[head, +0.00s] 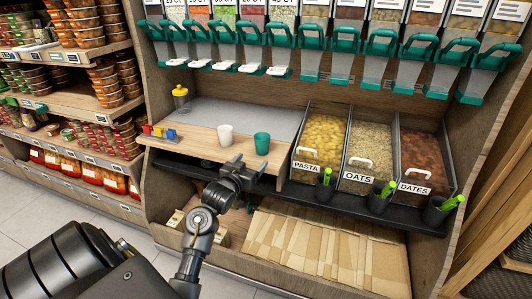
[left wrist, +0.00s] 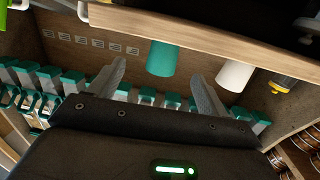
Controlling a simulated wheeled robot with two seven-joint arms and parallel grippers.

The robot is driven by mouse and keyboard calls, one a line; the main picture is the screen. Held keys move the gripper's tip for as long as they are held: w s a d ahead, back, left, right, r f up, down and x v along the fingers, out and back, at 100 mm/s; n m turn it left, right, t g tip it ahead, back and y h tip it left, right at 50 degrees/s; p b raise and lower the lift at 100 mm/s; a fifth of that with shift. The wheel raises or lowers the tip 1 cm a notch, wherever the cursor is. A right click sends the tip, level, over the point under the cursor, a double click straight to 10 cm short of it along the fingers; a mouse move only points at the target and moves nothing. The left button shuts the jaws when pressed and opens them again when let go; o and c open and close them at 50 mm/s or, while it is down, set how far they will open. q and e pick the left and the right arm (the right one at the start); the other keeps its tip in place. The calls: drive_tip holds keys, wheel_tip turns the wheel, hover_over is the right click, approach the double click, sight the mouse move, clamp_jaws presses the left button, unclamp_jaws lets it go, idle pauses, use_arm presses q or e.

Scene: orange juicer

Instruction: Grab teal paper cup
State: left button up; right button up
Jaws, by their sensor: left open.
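The teal paper cup (head: 261,143) stands upright on the wooden counter shelf, to the right of a white cup (head: 225,135). My left gripper (head: 248,166) is in front of and slightly below the teal cup, apart from it. In the left wrist view, which appears upside down, the teal cup (left wrist: 162,58) shows between the directions of the two spread fingers (left wrist: 158,75), beyond their tips. The white cup (left wrist: 235,74) is to its right there. My left gripper is open and empty. My right gripper is not in view.
Bins of pasta (head: 321,142), oats (head: 370,155) and dates (head: 427,160) stand right of the cups. A yellow-topped jar (head: 181,99) and small coloured items (head: 159,132) are at left. Teal-handled dispensers (head: 310,62) hang above. The shelf's front edge (head: 200,151) is close to the gripper.

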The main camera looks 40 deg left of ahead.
sight(259, 144)
use_arm(q)
drive_tip(key=shift+t, duration=0.3)
drive_tip(key=w, duration=0.2)
drive_tip(key=w+a+r, duration=0.1)
drive_tip(key=w+a, duration=0.1)
drive_tip(key=w, duration=0.1)
drive_tip(key=shift+w+a+r+b, duration=0.2)
drive_tip(key=shift+w+b, duration=0.1)
drive_tip(key=shift+b, duration=0.05)
drive_tip(key=shift+b+x, duration=0.35)
drive_tip(key=shift+x, duration=2.2)
drive_tip(key=shift+w+r, duration=0.15)
drive_tip(key=shift+w, duration=0.1)
drive_tip(key=shift+a, duration=0.1)
drive_tip(key=c, duration=1)
drive_tip(key=shift+c, duration=0.2)
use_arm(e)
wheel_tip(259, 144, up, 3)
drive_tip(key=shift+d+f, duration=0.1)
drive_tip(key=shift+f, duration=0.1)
use_arm(q)
drive_tip(key=shift+r, duration=0.2)
